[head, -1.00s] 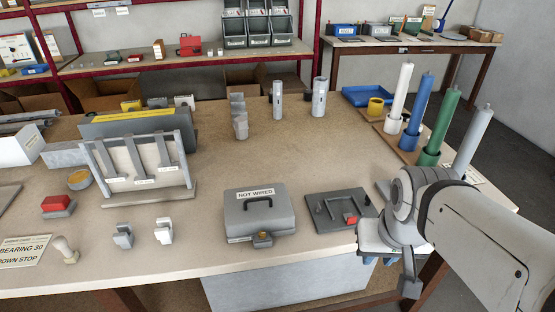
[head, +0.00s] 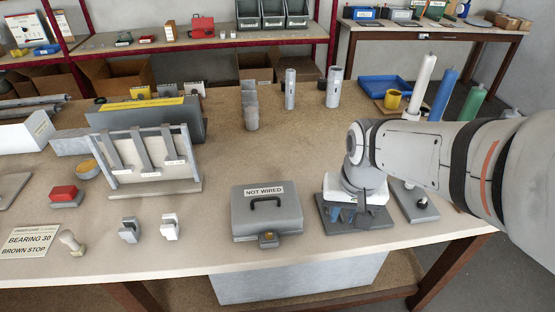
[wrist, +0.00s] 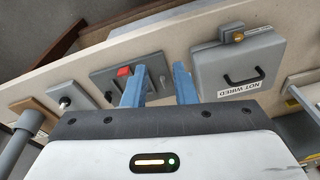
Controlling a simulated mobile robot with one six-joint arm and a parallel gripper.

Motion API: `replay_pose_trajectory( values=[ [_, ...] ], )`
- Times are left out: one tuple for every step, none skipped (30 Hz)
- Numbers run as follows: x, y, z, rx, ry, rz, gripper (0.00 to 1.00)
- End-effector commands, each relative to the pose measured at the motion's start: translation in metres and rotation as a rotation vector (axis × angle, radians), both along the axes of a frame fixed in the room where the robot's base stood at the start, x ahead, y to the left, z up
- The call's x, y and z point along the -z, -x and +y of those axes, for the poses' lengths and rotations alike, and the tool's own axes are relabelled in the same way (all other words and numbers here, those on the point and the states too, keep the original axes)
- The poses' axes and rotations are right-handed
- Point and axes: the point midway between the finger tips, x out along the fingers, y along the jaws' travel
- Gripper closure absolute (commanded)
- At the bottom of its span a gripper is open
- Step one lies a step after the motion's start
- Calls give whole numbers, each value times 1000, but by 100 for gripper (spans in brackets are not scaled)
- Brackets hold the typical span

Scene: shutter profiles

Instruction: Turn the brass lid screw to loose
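The brass lid screw (head: 268,239) sits on a small dark block at the front of the closed grey box (head: 250,222) labelled NOT WIRED. The wrist view shows the screw (wrist: 238,37) and the box (wrist: 243,62) to the right of the fingers. My gripper (head: 349,216) hangs over the dark plate (head: 380,222), to the right of the box. In the wrist view my gripper (wrist: 159,88) has its two blue fingers apart with nothing between them. It touches neither the box nor the screw. The screw's turn position is too small to tell.
Two small clips (head: 170,226) stand left of the box. Behind the box the bench is clear up to grey cylinders (head: 290,90).

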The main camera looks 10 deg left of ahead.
Motion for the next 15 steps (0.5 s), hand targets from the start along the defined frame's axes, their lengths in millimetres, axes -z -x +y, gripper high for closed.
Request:
replay_pose_trajectory(
  values=[
    [2,-11,24,-16,-1,31,75],
    [4,-16,37,-17,-2,44,75],
    [9,-21,53,-17,-2,61,75],
    [13,-24,66,-18,-1,72,75],
    [17,-27,78,-17,0,83,75],
    [23,-30,92,-17,2,97,75],
    [27,-31,103,-17,4,106,75],
    [31,-32,112,-17,6,113,75],
    [36,-33,124,-16,8,122,75],
    [39,-33,131,-14,10,128,75],
    [42,-33,137,-14,12,133,75],
    [46,-33,144,-12,14,138,75],
    [48,-32,148,-12,15,142,75],
    [50,-32,152,-12,16,144,75],
    [52,-32,155,-10,17,147,75]
  ],
)
